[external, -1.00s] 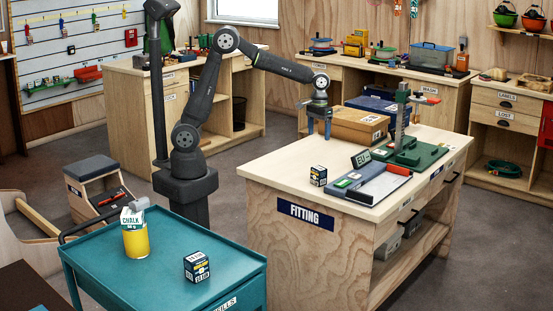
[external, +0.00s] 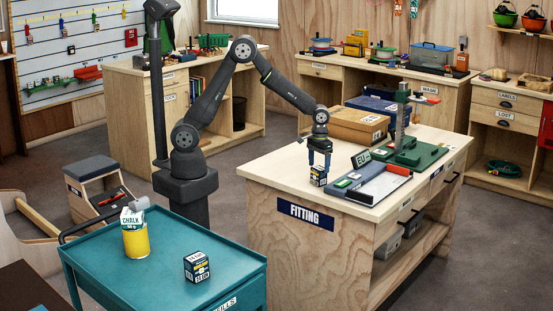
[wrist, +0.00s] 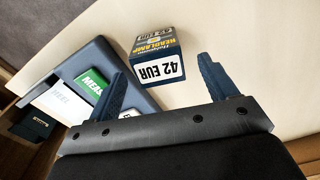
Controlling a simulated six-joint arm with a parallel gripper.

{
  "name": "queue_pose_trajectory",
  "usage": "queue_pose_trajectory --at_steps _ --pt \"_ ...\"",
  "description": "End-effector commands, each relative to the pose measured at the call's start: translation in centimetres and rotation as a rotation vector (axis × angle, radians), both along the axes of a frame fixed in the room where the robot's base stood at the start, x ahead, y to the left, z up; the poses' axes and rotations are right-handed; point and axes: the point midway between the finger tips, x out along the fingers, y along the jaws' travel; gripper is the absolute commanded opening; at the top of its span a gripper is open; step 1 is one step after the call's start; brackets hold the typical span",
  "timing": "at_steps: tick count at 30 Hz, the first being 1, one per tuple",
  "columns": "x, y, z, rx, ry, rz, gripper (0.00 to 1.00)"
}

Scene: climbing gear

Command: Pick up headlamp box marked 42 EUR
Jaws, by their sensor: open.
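The headlamp box marked 42 EUR (wrist: 158,56) is a small dark blue box with yellow lettering and a white price label. It stands on the pale top of the FITTING bench (external: 275,172), where it also shows in the external view (external: 318,180), partly covered by a finger. My gripper (wrist: 162,82) is open and empty, pointing down above the box. In the wrist view the box lies ahead of the gap between the two blue fingers. In the external view the fingertips are close to the box's top; I cannot tell whether they touch it.
A green-based press (external: 418,154) and a cardboard box (external: 357,127) stand behind. Another small box (external: 197,266) and a yellow chalk container (external: 134,236) are on the teal cart.

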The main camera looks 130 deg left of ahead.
Motion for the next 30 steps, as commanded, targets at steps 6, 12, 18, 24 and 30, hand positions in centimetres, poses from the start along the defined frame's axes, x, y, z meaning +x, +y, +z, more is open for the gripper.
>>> queue_pose_trajectory --at_steps 6,12,18,24,30 --pt "0.1 -0.2 -3.4 -0.003 0.003 0.000 0.78" --pt "0.1 -0.1 -4.2 -0.001 0.000 0.000 0.78" --pt "0.1 -0.1 -4.1 -0.001 -0.001 0.000 0.64" --pt "0.1 -0.1 -4.1 -0.001 -0.001 0.000 0.27" --pt "0.1 -0.1 -4.1 0.000 -0.001 0.000 0.27"
